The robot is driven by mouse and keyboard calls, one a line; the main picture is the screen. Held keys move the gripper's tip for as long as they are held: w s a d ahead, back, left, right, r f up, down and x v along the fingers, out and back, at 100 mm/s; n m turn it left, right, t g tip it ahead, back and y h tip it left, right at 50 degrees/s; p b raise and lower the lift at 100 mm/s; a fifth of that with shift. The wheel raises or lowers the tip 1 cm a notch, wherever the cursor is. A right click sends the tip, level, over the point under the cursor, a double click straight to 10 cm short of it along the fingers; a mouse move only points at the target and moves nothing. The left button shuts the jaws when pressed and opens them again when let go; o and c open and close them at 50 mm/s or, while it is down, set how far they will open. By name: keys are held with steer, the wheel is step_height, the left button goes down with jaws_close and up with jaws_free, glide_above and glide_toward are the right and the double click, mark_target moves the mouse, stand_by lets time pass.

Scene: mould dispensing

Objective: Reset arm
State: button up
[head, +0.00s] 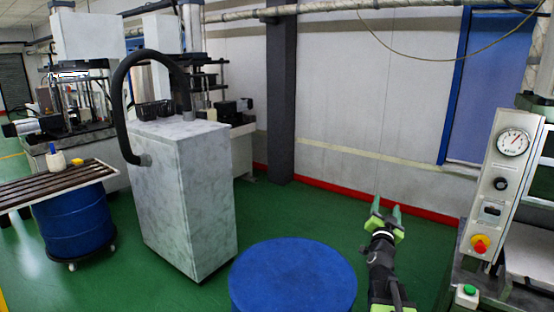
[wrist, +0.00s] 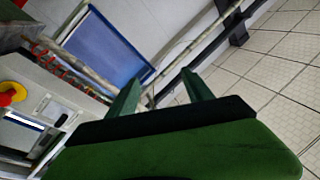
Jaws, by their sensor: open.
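My gripper (head: 385,215) is in the lower right of the head view, at the end of my dark arm, with its green fingers pointing away from me. The two fingers stand apart with nothing between them. In the wrist view my gripper (wrist: 160,92) shows two dark green fingers, spread and empty, with the white wall, a blue door and the tiled ceiling beyond them. The gripper touches nothing that I can see.
A blue round drum top (head: 293,276) stands left of my arm. A control panel (head: 497,185) with gauge and red button is at right. A marbled cabinet (head: 186,190) with a black hose stands left. A slatted bench (head: 55,182) holds a bottle. Green floor is clear toward the wall.

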steer(key=w+a+f+n+g+y, duration=0.15)
steer(key=a+f+n+y, duration=0.3)
steer(key=a, duration=0.55)
steer(key=w+a+f+n+g+y, duration=0.1)
steer(key=a+f+n+g+y, duration=0.15)
steer(key=a+f+y, duration=0.6)
steer(key=s+a+f+n+g+h, duration=0.25)
steer(key=s+a+f+g, duration=0.35)
steer(key=a, duration=0.4)
steer(key=s+d+f+g, duration=0.1)
steer(key=s+f+g, duration=0.3)
steer(key=s, duration=0.5)
steer(key=s+d+f+g+h, duration=0.1)
steer(key=s+f+g, duration=0.3)
steer(key=s, duration=0.6)
steer(key=shift+d+f+n+g, duration=0.3)
steer(key=shift+d+f+n, duration=0.15)
steer(key=shift+f, duration=0.45)
steer(key=shift+h, duration=0.25)
steer(key=shift+c, duration=0.5)
